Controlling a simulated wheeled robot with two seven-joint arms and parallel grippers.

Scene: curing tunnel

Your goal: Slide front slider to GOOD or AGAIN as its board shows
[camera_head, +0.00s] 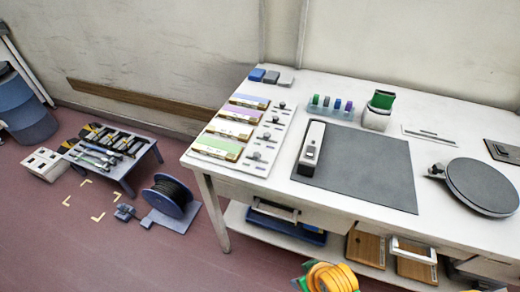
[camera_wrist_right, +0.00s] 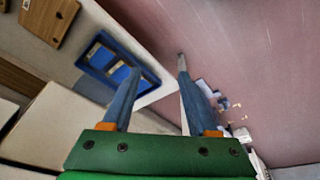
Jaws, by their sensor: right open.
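A white panel (camera_head: 277,144) lies on the left end of the white table in the head view. It carries a row of coloured boards, each with a dark-knobbed slider on its right. The front board (camera_head: 217,148) is green with a tan front edge; its marking is too small to read. The front slider (camera_head: 257,156) has a small dark knob; which end it stands at I cannot tell. My right gripper (camera_wrist_right: 158,68) is open and empty in the right wrist view, away from the panel, beside the table's lower shelf. My left gripper is not in view.
A white device (camera_head: 312,143) stands beside the panel on the edge of a dark mat (camera_head: 360,165). A clear rack (camera_head: 330,108) of coloured pieces and a round dark turntable (camera_head: 482,187) are further right. A blue tray (camera_wrist_right: 107,62) lies on the lower shelf. A cable reel (camera_head: 170,195) stands on the floor.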

